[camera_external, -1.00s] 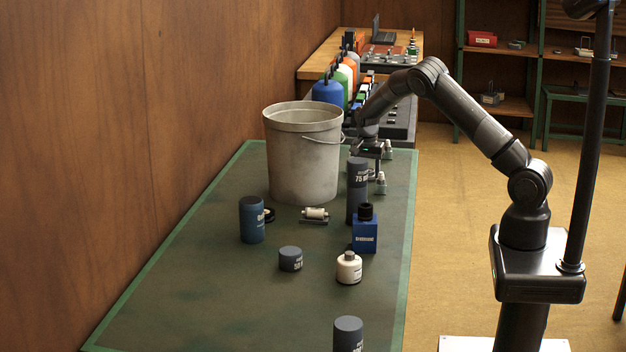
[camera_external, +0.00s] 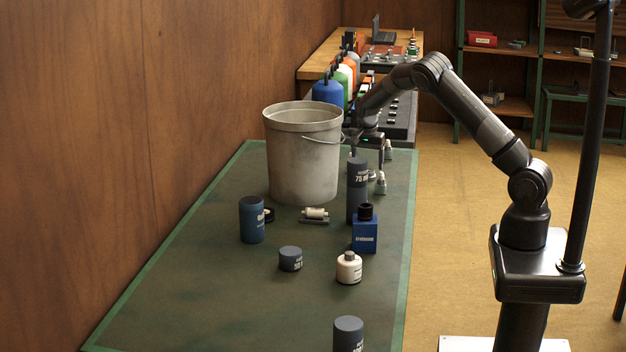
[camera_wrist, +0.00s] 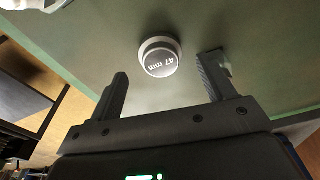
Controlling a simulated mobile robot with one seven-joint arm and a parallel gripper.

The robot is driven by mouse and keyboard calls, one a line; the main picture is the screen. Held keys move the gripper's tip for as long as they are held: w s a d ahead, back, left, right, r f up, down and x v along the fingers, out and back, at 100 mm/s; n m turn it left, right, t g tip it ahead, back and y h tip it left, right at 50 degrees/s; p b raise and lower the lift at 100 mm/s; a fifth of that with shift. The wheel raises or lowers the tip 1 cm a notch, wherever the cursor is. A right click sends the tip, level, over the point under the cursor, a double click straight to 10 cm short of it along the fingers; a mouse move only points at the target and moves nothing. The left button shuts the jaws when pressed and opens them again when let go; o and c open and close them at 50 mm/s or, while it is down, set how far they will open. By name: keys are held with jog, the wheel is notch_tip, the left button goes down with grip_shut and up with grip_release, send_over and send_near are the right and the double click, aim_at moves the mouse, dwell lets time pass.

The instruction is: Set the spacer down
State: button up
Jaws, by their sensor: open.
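In the wrist view a round light-grey piece marked "47 mm" (camera_wrist: 160,60) stands on the green bench top, seen from above between and beyond the finger tips. It looks apart from both fingers. My gripper (camera_wrist: 166,68) is open with nothing between its fingers. In the external view my gripper (camera_external: 367,156) hangs over the bench's far right part, just right of the bucket and behind the tall dark "75 mm" cylinder (camera_external: 357,190). Small grey pieces (camera_external: 380,184) stand near it by the right edge; I cannot tell which one is the "47 mm" piece.
A large grey bucket (camera_external: 304,155) stands left of my gripper. A blue square bottle (camera_external: 365,236), white bottle (camera_external: 349,268), dark short cylinder (camera_external: 290,259) and blue-grey cylinder (camera_external: 251,220) stand nearer. The bench's (camera_external: 200,290) front left is clear.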

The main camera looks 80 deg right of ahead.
notch_tip(320, 180, up, 8)
jog(key=a, duration=0.1)
jog(key=s+a+r+n+t+y, duration=0.1)
jog(key=s+a+r+n, duration=0.2)
jog(key=a+r, duration=0.45)
jog(key=s+a+r+n+t, duration=0.15)
jog(key=a+r+n, duration=0.25)
jog(key=a, duration=0.6)
jog(key=s+a+r+n+t+y, duration=0.1)
jog(key=s+a+r+n, duration=0.25)
jog(key=a+r, duration=0.4)
jog(key=s+a+f+n+t, duration=0.2)
jog(key=s+a+n, duration=0.7)
jog(key=s+a, duration=0.9)
jog(key=shift+s+a+h, duration=0.15)
jog(key=shift+s+h, duration=0.15)
jog(key=shift+n, duration=0.25)
